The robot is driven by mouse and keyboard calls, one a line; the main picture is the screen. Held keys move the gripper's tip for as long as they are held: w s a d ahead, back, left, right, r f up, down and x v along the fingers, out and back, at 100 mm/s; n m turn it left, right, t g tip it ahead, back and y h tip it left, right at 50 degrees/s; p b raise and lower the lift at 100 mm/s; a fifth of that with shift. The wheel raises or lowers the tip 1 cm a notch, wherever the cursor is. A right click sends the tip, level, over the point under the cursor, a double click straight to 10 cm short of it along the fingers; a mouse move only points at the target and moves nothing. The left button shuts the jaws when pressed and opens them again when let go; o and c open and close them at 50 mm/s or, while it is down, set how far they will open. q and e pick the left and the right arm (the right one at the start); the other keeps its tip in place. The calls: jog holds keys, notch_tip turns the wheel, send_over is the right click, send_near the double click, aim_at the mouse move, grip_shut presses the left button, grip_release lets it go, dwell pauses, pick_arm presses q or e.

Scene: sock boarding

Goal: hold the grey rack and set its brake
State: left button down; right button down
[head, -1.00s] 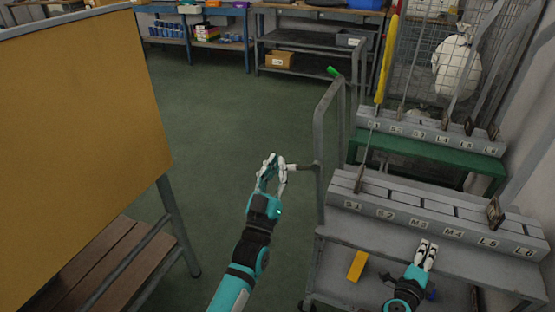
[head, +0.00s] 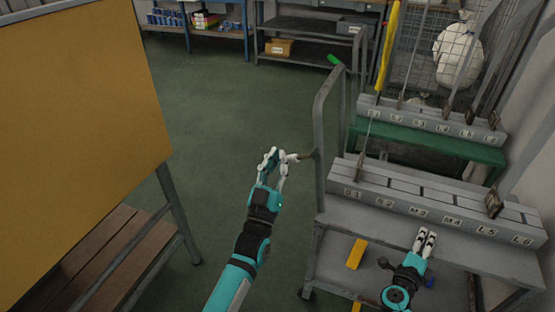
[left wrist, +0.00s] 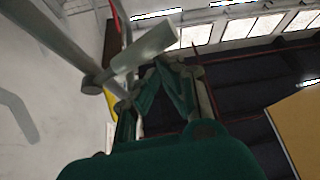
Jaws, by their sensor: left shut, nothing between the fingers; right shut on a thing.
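The grey rack (head: 335,230) is a wheeled cart at the right, with a tall tube handle (head: 318,130) on its left side and a row of labelled slots on top. A short pale-ended lever (head: 302,156) sticks out left from the handle post. My left gripper (head: 276,158) is shut and empty right beside the lever's end; I cannot tell if they touch. In the left wrist view, the pale lever end (left wrist: 145,50) shows just beyond my left fingers (left wrist: 172,88). My right gripper (head: 425,236) is shut at the rack's front, below the slots; its exact grip is hidden.
A yellow block (head: 356,253) shows at the rack's front left. A green bench (head: 430,143) with a second slotted row stands behind. A yellow board (head: 80,110) and a wooden slatted bench (head: 110,250) are at the left. The green floor between is clear.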

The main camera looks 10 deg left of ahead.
jog(key=shift+f, duration=0.15)
pick_arm(q)
jog(key=s+a+f, duration=0.1)
jog(key=s, duration=0.8)
jog(key=shift+s+a, duration=0.15)
jog(key=shift+s, duration=0.05)
pick_arm(e)
jog(key=c, duration=1.1)
grip_release()
